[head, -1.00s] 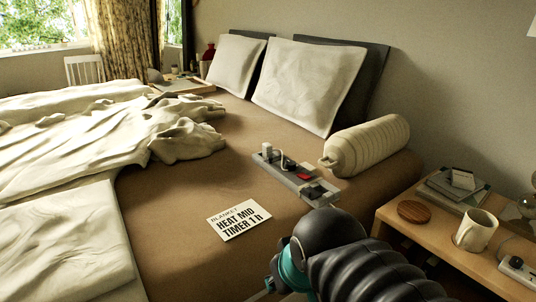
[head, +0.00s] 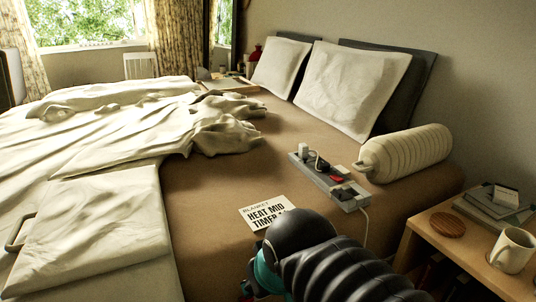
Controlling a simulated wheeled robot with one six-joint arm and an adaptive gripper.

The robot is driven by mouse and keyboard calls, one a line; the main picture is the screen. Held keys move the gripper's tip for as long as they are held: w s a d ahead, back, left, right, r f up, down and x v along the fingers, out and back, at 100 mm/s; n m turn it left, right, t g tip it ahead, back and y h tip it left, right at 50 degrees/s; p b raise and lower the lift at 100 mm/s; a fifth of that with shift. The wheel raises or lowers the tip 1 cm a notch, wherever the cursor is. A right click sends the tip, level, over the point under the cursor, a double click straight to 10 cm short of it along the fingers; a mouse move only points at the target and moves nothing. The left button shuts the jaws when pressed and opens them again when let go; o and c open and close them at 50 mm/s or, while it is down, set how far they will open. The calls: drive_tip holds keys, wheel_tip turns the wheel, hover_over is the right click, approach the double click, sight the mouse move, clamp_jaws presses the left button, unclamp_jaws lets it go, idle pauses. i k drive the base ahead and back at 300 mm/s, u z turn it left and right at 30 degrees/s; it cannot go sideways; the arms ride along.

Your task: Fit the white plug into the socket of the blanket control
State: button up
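A grey power strip (head: 330,182) lies on the brown bed sheet in the head view, with several plugs on it. A white plug (head: 303,150) stands upright at its far end. A red switch and dark plugs sit nearer its right end, and a pale cord runs down from that end. I cannot make out a blanket control with a socket. A white card (head: 262,211) reading "BLANKET HEAT MID TIMER" lies in front of the strip, partly hidden by my arm. My gripper (head: 247,289) is at the bottom edge, mostly hidden behind my black and teal arm, short of the strip.
A ribbed cream bolster (head: 408,152) lies right of the strip. Pillows (head: 352,88) lean at the bed's head. A crumpled pale blanket (head: 110,125) covers the left. A wooden bedside table (head: 440,240) with a mug (head: 512,250) stands right.

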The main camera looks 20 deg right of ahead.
sight(362, 198)
drive_tip(key=u, duration=0.15)
drive_tip(key=k, duration=0.4)
drive_tip(key=z, duration=0.9)
drive_tip(key=i, duration=0.5)
